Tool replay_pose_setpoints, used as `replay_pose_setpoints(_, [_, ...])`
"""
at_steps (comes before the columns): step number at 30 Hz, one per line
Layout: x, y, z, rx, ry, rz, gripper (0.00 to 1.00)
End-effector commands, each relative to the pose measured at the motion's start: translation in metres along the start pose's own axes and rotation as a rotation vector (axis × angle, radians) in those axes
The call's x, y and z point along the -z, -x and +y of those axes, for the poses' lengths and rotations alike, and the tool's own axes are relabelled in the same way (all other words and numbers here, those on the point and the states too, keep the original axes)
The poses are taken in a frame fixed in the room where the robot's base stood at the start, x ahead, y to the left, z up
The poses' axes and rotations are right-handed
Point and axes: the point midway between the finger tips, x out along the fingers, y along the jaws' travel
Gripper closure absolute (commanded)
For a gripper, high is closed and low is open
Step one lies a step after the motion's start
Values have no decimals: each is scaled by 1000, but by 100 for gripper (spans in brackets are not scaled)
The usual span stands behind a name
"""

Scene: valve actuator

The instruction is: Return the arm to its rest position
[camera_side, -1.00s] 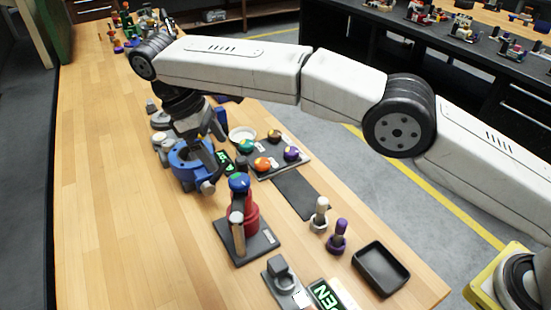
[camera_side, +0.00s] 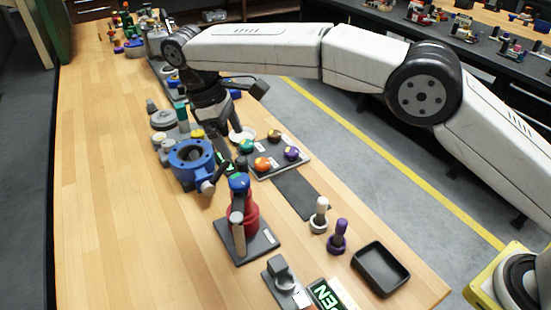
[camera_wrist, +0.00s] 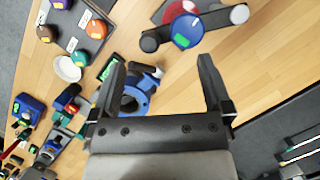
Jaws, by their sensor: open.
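My gripper (camera_side: 232,150) hangs from the arm over the workbench (camera_side: 120,200), to the right of the blue valve body (camera_side: 190,160) in the side view. In the wrist view, the two black fingers of my gripper (camera_wrist: 161,65) are spread wide with nothing between them. The blue valve body (camera_wrist: 134,97) shows there beyond the left finger, which hides part of it. The red valve with a blue cap (camera_side: 241,205) stands upright on a dark plate nearer the side camera. Its blue cap (camera_wrist: 187,30) is at the top of the wrist view.
A dark tray with several coloured knobs (camera_side: 262,164) lies right of the gripper. Two upright plugs (camera_side: 337,238), an empty black tray (camera_side: 380,269) and an OPEN sign (camera_side: 326,296) are nearer the side camera. The bench's left side is clear.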

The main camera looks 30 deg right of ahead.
Motion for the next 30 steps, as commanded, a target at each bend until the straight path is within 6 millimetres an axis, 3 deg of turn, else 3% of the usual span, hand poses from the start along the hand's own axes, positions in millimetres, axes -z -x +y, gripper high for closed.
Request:
replay_pose_setpoints(6, [-23,-13,30,14,-90,60,0])
replay_pose_setpoints(15, [-62,-38,59,31,-215,144,0])
replay_pose_setpoints(30, [-146,-89,80,53,-441,283,0])
